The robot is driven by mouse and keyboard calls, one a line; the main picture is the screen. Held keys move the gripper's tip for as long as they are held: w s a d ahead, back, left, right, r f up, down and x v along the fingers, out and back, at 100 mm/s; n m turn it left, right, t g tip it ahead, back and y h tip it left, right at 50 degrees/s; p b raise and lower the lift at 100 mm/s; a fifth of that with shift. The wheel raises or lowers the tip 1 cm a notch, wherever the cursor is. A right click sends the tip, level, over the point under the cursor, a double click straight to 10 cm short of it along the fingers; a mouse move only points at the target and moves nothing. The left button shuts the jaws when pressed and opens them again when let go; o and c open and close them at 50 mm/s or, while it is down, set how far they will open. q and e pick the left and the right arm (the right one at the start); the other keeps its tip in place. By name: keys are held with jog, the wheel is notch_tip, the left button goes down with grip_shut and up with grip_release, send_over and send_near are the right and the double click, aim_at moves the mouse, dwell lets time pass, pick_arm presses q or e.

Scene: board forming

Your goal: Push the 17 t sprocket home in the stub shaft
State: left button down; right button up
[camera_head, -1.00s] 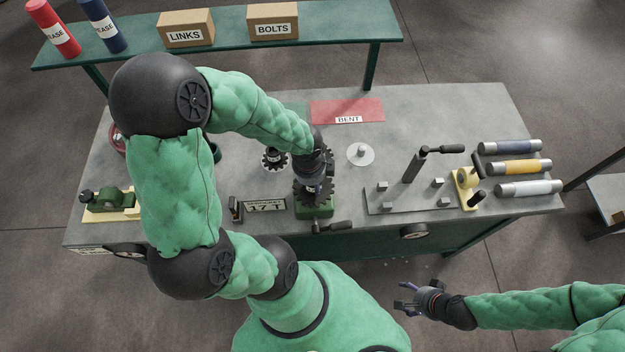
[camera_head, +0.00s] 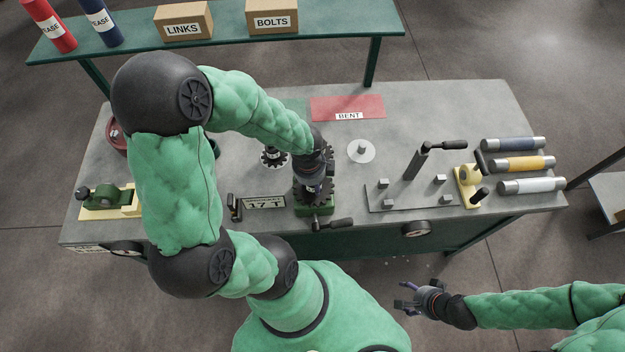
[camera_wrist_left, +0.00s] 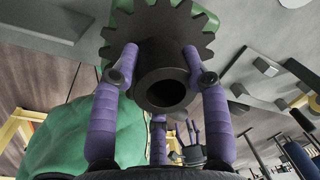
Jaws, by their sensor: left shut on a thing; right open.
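A dark toothed sprocket (camera_head: 323,196) sits over the green block (camera_head: 314,210) at the front middle of the bench. My left gripper (camera_head: 315,187) reaches down over it from above. In the left wrist view, the purple fingers of that gripper (camera_wrist_left: 165,80) are closed around the hub of the sprocket (camera_wrist_left: 170,22), with its open bore facing the camera. The stub shaft is hidden, so I cannot tell how far the sprocket is seated. My right gripper (camera_head: 408,297) is open and empty, in front of the bench.
A second dark sprocket (camera_head: 269,157) stands behind and left. A "17 T" plate (camera_head: 264,201) lies left of the block. A round pale disc with a peg (camera_head: 361,151), a plate with several square posts (camera_head: 410,193) and a lever (camera_head: 419,158) stand to the right.

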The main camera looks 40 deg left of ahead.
pick_arm(q)
jog(key=shift+f+b, duration=0.45)
jog(key=shift+f, duration=0.15)
jog(key=c, duration=0.5)
grip_release()
jog(key=shift+c, duration=0.2)
jog(key=shift+r, duration=0.6)
jog(key=r, duration=0.3)
jog(key=s+r, duration=0.1)
jog(key=r, duration=0.6)
jog(key=shift+s+d+r, duration=0.15)
jog(key=shift+s+r, duration=0.1)
jog(key=shift+r, duration=0.15)
